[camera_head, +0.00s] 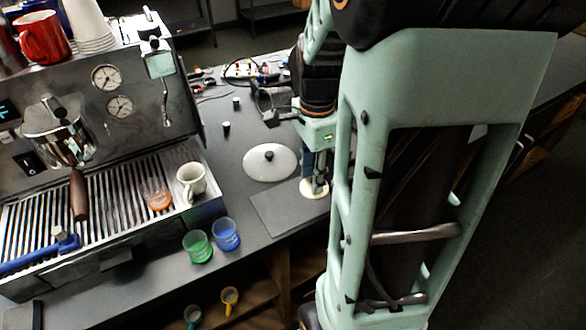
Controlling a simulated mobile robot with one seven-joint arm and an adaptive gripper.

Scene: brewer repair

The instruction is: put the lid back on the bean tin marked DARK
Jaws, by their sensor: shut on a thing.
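My gripper (317,178) points down over the counter, right of the middle of the picture. It is shut on a small cream-coloured round piece (308,192), which looks like a lid. The piece is close above the dark mat or at its edge; I cannot tell whether it touches. No tin marked DARK can be made out; my arm hides much of the right side. A larger pale round lid with a black knob (270,162) lies on the counter left of my gripper.
A dark flat mat (280,212) lies at the counter's front. An espresso machine (130,110) with a cream cup (190,181) stands left. Green (197,247) and blue (226,234) cups stand near the front edge. Small black pieces (226,128) and cables lie farther back.

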